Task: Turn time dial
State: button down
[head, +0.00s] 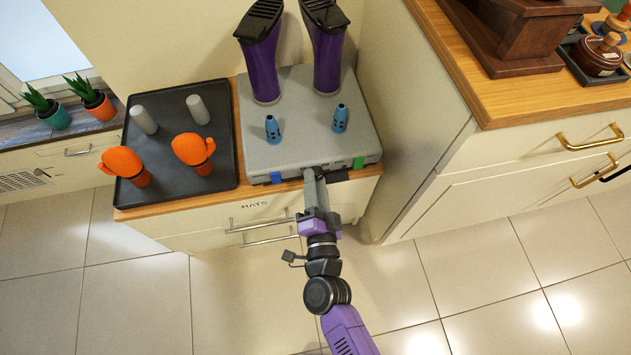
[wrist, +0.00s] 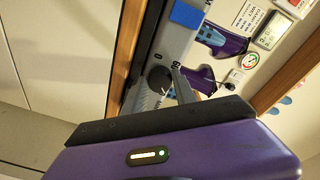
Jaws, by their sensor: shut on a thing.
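The time dial (wrist: 158,78) is a small dark round knob on the grey front face of the boot dryer (head: 300,130). Markings that look like a scale, including a "0" and a "60", lie around it in the wrist view. My gripper (head: 313,178) reaches the dryer's front edge from below. Its fingertips (wrist: 166,84) are shut on the dial, which they partly hide. The dial's exact pointer setting is too small to read. In the head view the fingers cover most of the dial.
Purple boots (head: 263,65) stand upside down on the dryer, beside two bare blue nozzles (head: 272,129). A black tray (head: 215,163) with orange mittens (head: 121,164) lies left. The floor in front is clear.

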jog(key=shift+s+f, duration=0.1)
jog(key=shift+f, duration=0.05)
jog(key=c, duration=1)
grip_release()
jog(key=s+d, duration=0.1)
jog(key=s, duration=0.6)
jog(key=shift+s+d, duration=0.2)
jog(key=shift+s, duration=0.1)
jog(key=shift+a, duration=0.1)
jog(key=s+d+r+n+g+h, duration=0.15)
jog(key=s+d+r+n, duration=0.35)
jog(key=s+d+r, duration=0.55)
jog(key=s+d+r+n+g+h, duration=0.15)
jog(key=s+d+r+n, duration=0.25)
jog(key=s+d+r, duration=0.55)
jog(key=s+r+p, duration=0.1)
jog(key=r+p, duration=0.6)
jog(key=p, duration=0.2)
jog(key=s+d+r+p, duration=0.1)
jog(key=s+r+p, duration=0.1)
jog(key=r+p, duration=0.6)
jog(key=shift+s+d+r+p, duration=0.15)
jog(key=shift+s+d+p, duration=0.15)
jog(key=shift+p, duration=0.7)
